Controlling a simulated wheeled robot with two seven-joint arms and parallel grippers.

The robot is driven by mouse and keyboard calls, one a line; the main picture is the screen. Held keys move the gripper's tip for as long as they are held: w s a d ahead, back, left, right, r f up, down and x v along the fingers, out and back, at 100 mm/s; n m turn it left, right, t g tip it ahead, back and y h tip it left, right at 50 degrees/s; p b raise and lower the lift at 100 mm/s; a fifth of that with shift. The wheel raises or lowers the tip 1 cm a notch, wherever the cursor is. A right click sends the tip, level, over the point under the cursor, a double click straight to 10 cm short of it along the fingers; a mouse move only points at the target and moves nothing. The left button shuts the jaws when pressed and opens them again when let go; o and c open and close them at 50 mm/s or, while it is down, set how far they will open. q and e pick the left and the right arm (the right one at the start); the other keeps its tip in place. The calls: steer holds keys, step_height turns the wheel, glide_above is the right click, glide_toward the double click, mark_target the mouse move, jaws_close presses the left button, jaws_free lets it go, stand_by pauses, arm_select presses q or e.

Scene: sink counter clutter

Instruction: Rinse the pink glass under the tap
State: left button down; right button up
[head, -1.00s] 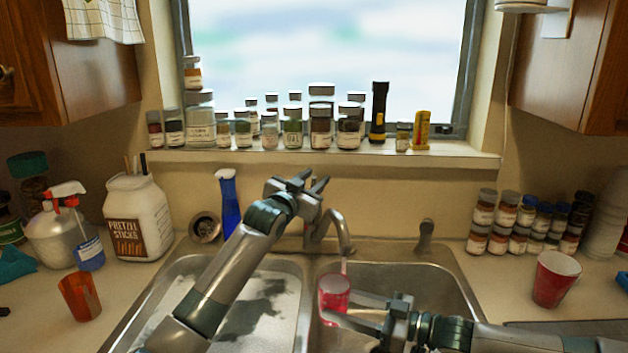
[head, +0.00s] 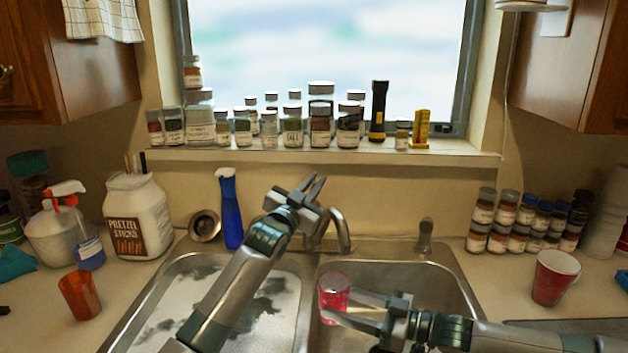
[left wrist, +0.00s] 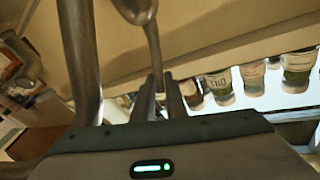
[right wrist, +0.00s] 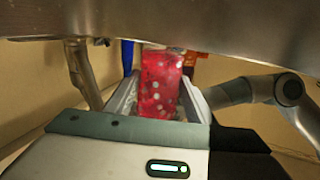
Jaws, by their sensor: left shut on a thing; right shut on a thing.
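The pink glass (head: 334,287) is held upright over the right sink basin, below and slightly left of the tap spout (head: 345,232). My right gripper (head: 345,308) is shut on it; in the right wrist view the glass (right wrist: 160,84) sits between the fingers, with pale spots on it. My left gripper (head: 315,184) is up behind the tap, its fingers close together. In the left wrist view a thin metal lever of the tap (left wrist: 153,50) runs down between the fingertips (left wrist: 158,95). No water stream shows under the spout now.
An orange cup (head: 80,295) stands on the left counter and a red cup (head: 555,278) on the right. A blue spray bottle (head: 230,210) stands behind the left basin (head: 180,290). Jars line the windowsill (head: 430,152); stacked jars (head: 510,225) stand at right.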

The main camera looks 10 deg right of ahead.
arm_select(q)
steer(key=shift+s+f+m, duration=0.2)
steer(key=shift+f+m, duration=0.05)
steer(key=shift+m, duration=0.05)
steer(key=c, duration=1.8)
jaws_free()
steer(key=shift+o, duration=0.2)
steer(key=shift+a, duration=0.1)
steer(key=v, duration=0.7)
steer(key=shift+s+f, duration=0.2)
